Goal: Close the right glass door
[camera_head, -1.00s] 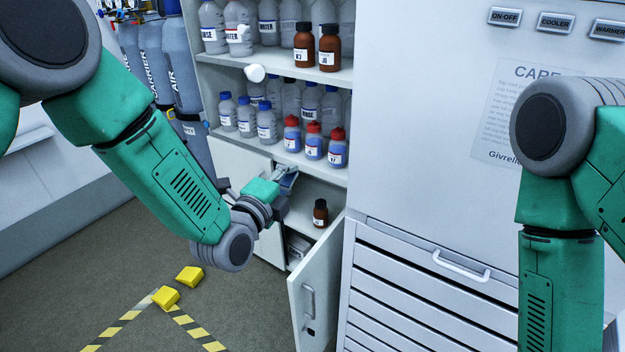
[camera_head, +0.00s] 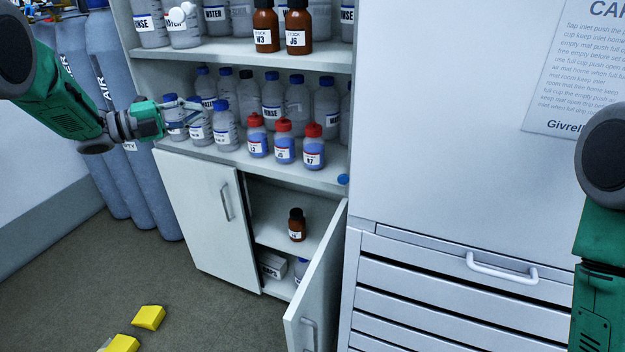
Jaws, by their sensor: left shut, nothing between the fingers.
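I cannot make out a glass pane or its frame in front of the upper shelves (camera_head: 235,62). A white round knob-like thing (camera_head: 180,12) shows in front of the top-shelf bottles at upper left; what it belongs to is unclear. Below, the opaque white right cabinet door (camera_head: 318,280) stands open, swung outward. The white left cabinet door (camera_head: 197,210) is closed. My left gripper (camera_head: 196,108) is shut and empty, at the left end of the middle shelf, overlapping the blue-capped bottles; I cannot tell whether it touches them. My right gripper is out of view; only my right arm shows.
Red-capped bottles (camera_head: 284,143) stand near the middle shelf's front edge, and brown bottles (camera_head: 298,28) above. A brown bottle (camera_head: 297,225) stands inside the open lower cabinet. Gas cylinders (camera_head: 108,110) stand at left. A drawer unit (camera_head: 450,300) is at right. Yellow blocks (camera_head: 148,317) lie on the floor.

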